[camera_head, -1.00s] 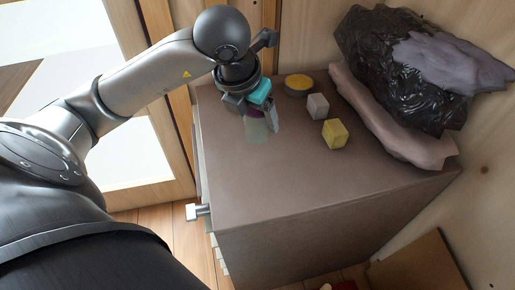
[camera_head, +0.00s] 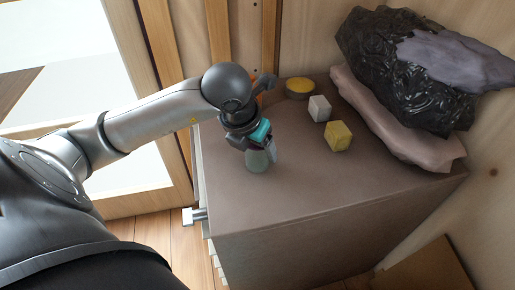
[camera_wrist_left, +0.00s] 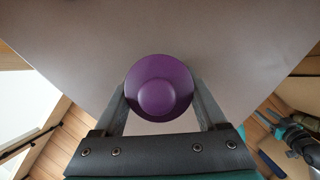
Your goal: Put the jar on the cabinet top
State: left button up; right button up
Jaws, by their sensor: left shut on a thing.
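The jar shows in the head view as a pale, see-through greenish body (camera_head: 258,160) below my left gripper (camera_head: 262,146). In the left wrist view the jar is seen from above as a round purple lid (camera_wrist_left: 159,88) between the two fingers of the left gripper (camera_wrist_left: 160,102). The left gripper is shut on the jar. The jar is over the brown cabinet top (camera_head: 300,195), near its left side, and looks upright. I cannot tell whether its base touches the top.
On the cabinet top are a round yellow-topped tin (camera_head: 299,87), a white cube (camera_head: 319,108) and a yellow block (camera_head: 338,136). A black plastic bag (camera_head: 400,75) and a pinkish cloth roll (camera_head: 400,130) lie along the right. The front part of the top is clear.

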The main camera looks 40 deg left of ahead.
pick_arm(q)
jog(key=shift+f, duration=0.1)
jog(key=o, duration=1.4)
pick_arm(e)
jog(key=shift+w+r, duration=0.15)
jog(key=shift+r, duration=0.1)
pick_arm(q)
jog(key=shift+r, duration=0.3)
jog(key=p+v, duration=0.4)
jog(key=v, duration=0.7)
jog(key=shift+s+r, duration=0.15)
jog(key=shift+r, duration=0.15)
pick_arm(e)
jog(key=s+d+f, duration=0.3)
jog(key=s+f, duration=0.1)
jog(key=f, duration=0.2)
jog(key=shift+s+d+f, duration=0.3)
jog(key=shift+d+f, duration=0.05)
